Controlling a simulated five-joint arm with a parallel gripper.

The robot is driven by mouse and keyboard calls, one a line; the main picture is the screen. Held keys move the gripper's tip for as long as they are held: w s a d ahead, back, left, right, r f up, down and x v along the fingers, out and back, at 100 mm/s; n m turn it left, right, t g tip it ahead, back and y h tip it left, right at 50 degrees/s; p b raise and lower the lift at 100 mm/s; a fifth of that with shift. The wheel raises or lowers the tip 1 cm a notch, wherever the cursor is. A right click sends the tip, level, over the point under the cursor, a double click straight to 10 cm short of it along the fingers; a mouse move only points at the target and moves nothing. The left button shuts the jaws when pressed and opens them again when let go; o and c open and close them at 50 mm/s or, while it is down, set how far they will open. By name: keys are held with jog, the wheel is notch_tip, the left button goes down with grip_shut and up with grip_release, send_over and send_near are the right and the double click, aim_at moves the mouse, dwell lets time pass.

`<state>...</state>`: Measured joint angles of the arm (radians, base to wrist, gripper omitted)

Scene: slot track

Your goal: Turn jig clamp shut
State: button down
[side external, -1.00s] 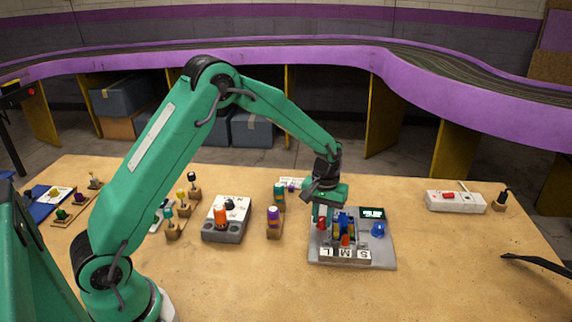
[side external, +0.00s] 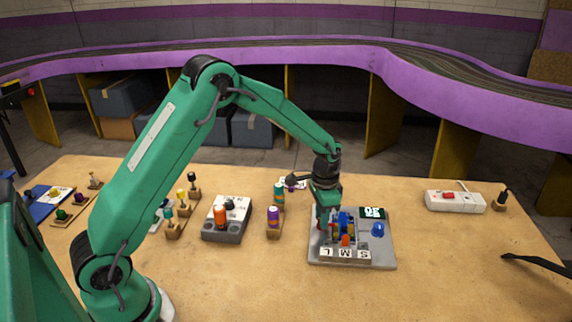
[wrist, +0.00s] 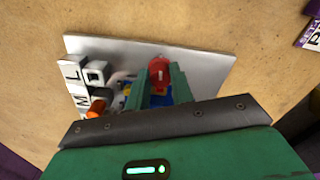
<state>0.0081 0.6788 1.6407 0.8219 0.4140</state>
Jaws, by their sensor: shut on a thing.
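The jig is a light grey plate (side external: 380,256) at the right of the bench, with blue parts (side external: 344,222) of the clamp standing on it. My gripper (side external: 324,230) is down at the left of these parts. In the wrist view my gripper (wrist: 160,74) is shut on the clamp's red knob (wrist: 159,63), one green finger on either side. In the side view the arm mostly hides the knob. An orange peg (side external: 346,240) stands in front of the blue parts.
Letter blocks (side external: 345,254) line the plate's front edge. A lit display (side external: 372,212) and a blue dome (side external: 378,229) are on its right. A holder with a purple-topped peg (side external: 273,217) stands close left. A white power strip (side external: 455,201) lies farther right; bench between is clear.

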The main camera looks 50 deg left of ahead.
jog(key=shift+m, duration=0.6)
jog(key=c, duration=1.2)
grip_release()
jog(key=shift+r, duration=3.95)
